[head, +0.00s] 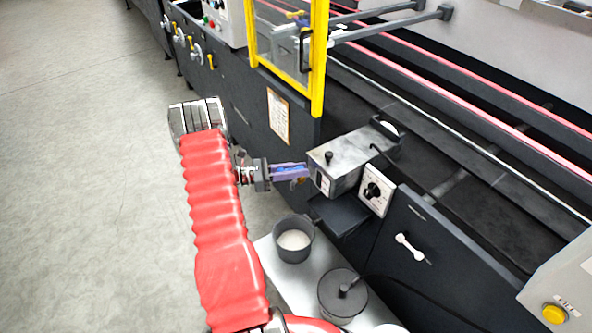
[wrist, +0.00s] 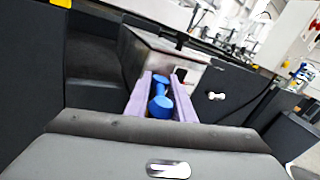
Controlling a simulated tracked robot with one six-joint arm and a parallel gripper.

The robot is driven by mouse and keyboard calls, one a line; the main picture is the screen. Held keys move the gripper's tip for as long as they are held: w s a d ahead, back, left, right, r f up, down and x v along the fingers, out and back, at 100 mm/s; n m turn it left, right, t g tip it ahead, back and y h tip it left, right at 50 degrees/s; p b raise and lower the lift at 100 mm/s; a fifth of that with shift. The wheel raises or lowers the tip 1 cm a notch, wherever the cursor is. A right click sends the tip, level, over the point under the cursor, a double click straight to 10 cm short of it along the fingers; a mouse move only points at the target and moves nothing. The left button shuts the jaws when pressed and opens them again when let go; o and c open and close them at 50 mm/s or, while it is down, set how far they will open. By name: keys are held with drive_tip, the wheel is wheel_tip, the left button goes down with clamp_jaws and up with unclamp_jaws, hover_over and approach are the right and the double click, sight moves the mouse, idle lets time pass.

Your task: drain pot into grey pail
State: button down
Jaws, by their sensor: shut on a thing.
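The pot (head: 338,164) is a grey metal box with a black knob on its lid, mounted on the machine's side. It also shows in the wrist view (wrist: 155,55). My gripper (head: 291,171) is at the pot's left side, its purple fingers shut on a blue handle (wrist: 160,104). The handle's far end meets the pot, partly hidden by the fingers. An open dark grey pail (head: 278,246) with whitish contents stands below, on a light metal surface. No stream shows between pot and pail.
A dark lidded container (head: 335,305) stands to the right of the pail. A white dial plate (head: 375,190) is beside the pot. A yellow-framed guard (head: 318,70) rises behind my gripper. Open floor (head: 85,150) lies left.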

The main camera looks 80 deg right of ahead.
drive_tip(key=shift+d+r, duration=0.15)
drive_tip(key=c, duration=1.6)
unclamp_jaws()
drive_tip(key=shift+w, duration=0.15)
drive_tip(key=v, duration=1.3)
drive_tip(key=shift+w+a, duration=0.25)
drive_tip(key=shift+c, duration=0.2)
